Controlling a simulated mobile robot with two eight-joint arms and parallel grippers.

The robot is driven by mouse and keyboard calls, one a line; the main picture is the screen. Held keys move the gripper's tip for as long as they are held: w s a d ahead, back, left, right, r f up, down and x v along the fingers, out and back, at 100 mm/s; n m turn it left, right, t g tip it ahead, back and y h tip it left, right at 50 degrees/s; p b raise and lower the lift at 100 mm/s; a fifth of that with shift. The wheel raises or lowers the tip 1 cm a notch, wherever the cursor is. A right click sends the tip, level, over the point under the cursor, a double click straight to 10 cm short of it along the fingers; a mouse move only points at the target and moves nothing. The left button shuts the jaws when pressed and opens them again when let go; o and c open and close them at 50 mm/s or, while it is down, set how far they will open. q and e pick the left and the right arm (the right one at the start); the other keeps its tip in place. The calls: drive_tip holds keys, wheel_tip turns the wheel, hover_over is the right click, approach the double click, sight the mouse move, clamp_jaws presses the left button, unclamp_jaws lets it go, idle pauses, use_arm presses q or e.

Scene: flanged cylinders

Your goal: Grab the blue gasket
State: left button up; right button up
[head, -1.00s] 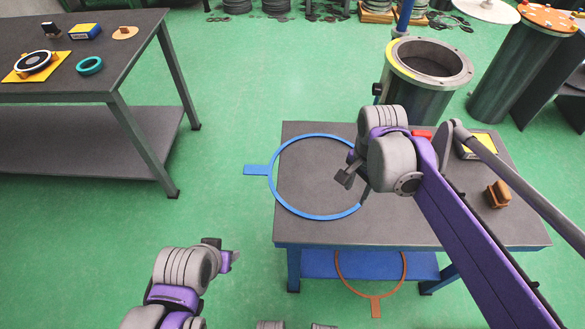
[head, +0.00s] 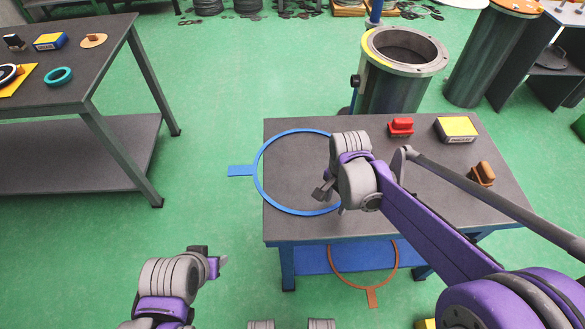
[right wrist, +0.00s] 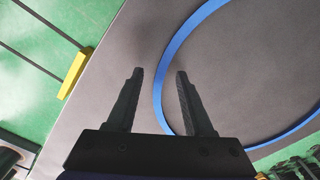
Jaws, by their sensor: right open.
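The blue gasket (head: 258,190) is a flat ring with a tab, lying on the grey table in the head view, its tab past the left edge. My right gripper (head: 320,193) is over the ring's right part, and the arm hides some of the rim. In the right wrist view my right gripper (right wrist: 159,72) is open and empty; the gasket's rim (right wrist: 176,45) passes between the fingers in the picture. The height above it is unclear. My left gripper (head: 222,262) is off the table at lower left; its jaws are too small to judge.
The grey table (head: 285,228) also holds a red object (head: 401,127), a yellow-topped box (head: 457,129) and a brown object (head: 482,174). An orange ring (head: 333,275) is on the blue lower shelf. A flanged cylinder (head: 390,85) stands behind; another table (head: 100,75) is at left.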

drive_tip(key=shift+f, duration=0.45)
clamp_jaws()
idle(0.4)
